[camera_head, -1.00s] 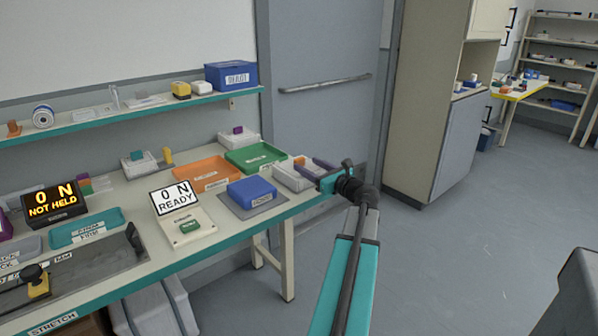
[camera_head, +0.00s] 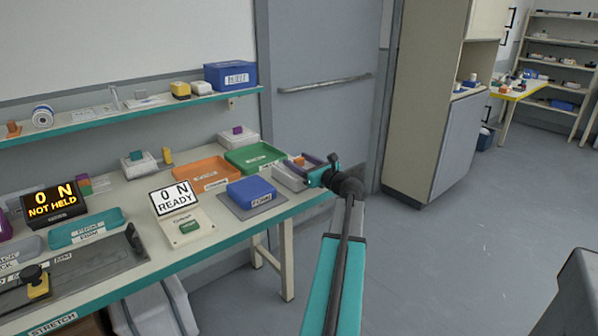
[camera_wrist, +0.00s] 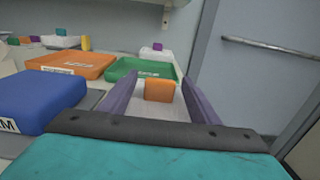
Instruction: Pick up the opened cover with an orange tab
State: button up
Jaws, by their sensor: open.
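The cover with an orange tab (camera_wrist: 158,91) is at the right end of the bench. Whether the fingers touch the cover cannot be told. In the head view my gripper (camera_head: 318,165) is at the bench's right end, and the orange tab (camera_head: 299,161) shows just left of it. The cover's white body (camera_head: 287,176) is partly hidden by the gripper there.
A blue bin (camera_head: 251,191) stands just left of the cover. A green tray (camera_head: 254,157) and an orange tray (camera_head: 206,173) lie behind it. A white box with a purple tab (camera_head: 238,136) is at the back. The grey door (camera_head: 320,120) is close behind on the right.

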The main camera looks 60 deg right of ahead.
dwell(0.5)
jog(key=c, duration=1.2)
jog(key=shift+r, duration=0.15)
jog(key=shift+r+p, duration=0.35)
jog(key=shift+r, duration=4.5)
